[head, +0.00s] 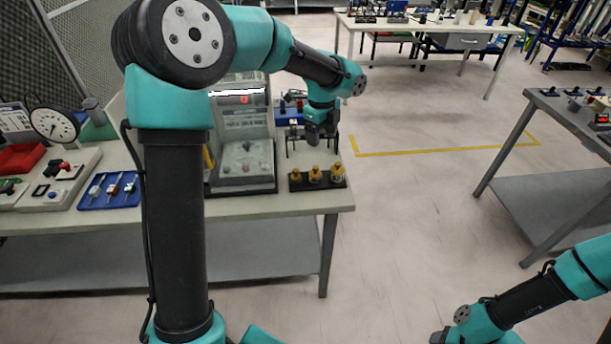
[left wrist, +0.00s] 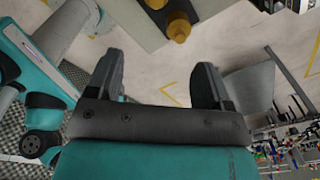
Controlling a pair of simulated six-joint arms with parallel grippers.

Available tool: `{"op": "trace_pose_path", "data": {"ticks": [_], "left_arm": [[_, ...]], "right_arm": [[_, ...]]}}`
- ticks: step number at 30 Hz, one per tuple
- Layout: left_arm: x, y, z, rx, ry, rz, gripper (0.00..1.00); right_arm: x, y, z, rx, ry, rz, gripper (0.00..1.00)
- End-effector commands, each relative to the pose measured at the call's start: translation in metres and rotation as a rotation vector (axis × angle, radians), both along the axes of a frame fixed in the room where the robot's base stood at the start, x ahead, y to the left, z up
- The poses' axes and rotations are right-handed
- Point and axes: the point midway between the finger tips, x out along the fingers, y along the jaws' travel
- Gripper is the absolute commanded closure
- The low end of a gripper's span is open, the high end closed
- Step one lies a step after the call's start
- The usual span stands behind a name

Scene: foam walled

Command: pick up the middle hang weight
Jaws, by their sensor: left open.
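Three brass hang weights stand in a row in a black rack (head: 300,187) near the right front corner of the left bench. The middle hang weight (head: 315,175) is between the left one (head: 296,177) and the right one (head: 337,173). My left gripper (head: 321,140) is open and empty, above and behind the rack, apart from the weights. In the left wrist view its two fingers (left wrist: 160,85) are spread with nothing between them. Two brass weights (left wrist: 178,27) show there at the top edge, beyond the fingers; I cannot tell which. My right gripper is out of frame.
A clear-fronted machine (head: 243,150) stands left of the rack. A thin metal frame (head: 293,140) stands close behind it, beside my left gripper. A blue tray of tools (head: 110,190) and a dial gauge (head: 53,125) are farther left. Open floor lies right of the bench.

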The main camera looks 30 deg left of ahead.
Motion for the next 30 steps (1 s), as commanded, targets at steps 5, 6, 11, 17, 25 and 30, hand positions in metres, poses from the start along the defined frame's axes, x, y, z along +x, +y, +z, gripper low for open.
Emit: {"op": "trace_pose_path", "data": {"ticks": [5, 6, 11, 17, 25, 30], "left_arm": [[0.0, 0.008, 0.011, 0.028, 0.019, -0.021, 0.26], [0.0, 0.008, 0.011, 0.028, 0.019, -0.021, 0.26], [0.0, 0.008, 0.01, 0.027, 0.019, -0.02, 0.26], [0.0, 0.008, 0.001, 0.026, 0.02, -0.019, 0.26], [-0.001, 0.008, -0.041, 0.025, 0.022, -0.02, 0.26], [-0.001, 0.008, -0.07, 0.025, 0.022, -0.019, 0.26]], "right_arm": [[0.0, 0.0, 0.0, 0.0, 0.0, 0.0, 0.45], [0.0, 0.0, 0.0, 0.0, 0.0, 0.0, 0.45], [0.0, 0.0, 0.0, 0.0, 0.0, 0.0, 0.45], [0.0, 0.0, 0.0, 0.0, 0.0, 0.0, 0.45], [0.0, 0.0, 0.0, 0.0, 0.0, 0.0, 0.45], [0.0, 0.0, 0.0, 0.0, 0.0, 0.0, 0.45]]}}
